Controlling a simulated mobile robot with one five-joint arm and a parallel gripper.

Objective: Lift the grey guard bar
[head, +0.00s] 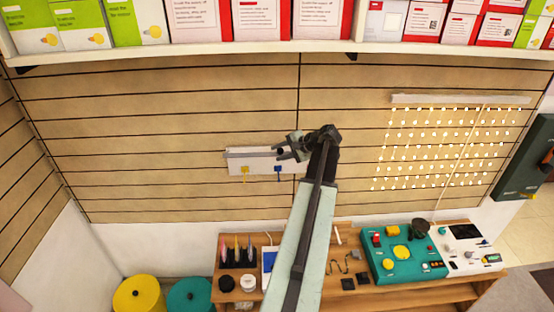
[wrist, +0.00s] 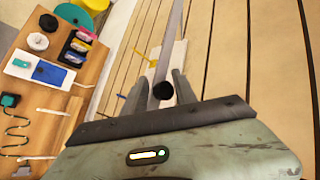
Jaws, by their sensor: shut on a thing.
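The grey guard bar (head: 248,153) runs roughly level along the upper part of a white wall panel (head: 262,167). A yellow hook-like piece (head: 245,171) and a blue one (head: 278,171) show below it. My gripper (head: 281,153) is at the bar's right end. In the wrist view the bar (wrist: 171,45) runs away from me, its dark round end between the two fingers of my gripper (wrist: 161,86). The gripper is shut on the bar. The yellow piece (wrist: 151,55) shows beside the panel (wrist: 176,58). Exact finger contact is partly hidden.
A shelf of boxes (head: 262,50) overhangs the wall. Below stands a wooden bench (head: 415,287) with a green control box (head: 402,254) and a pen holder (head: 237,258). A string-light panel (head: 450,140) hangs at right. The slatted wall around the panel is clear.

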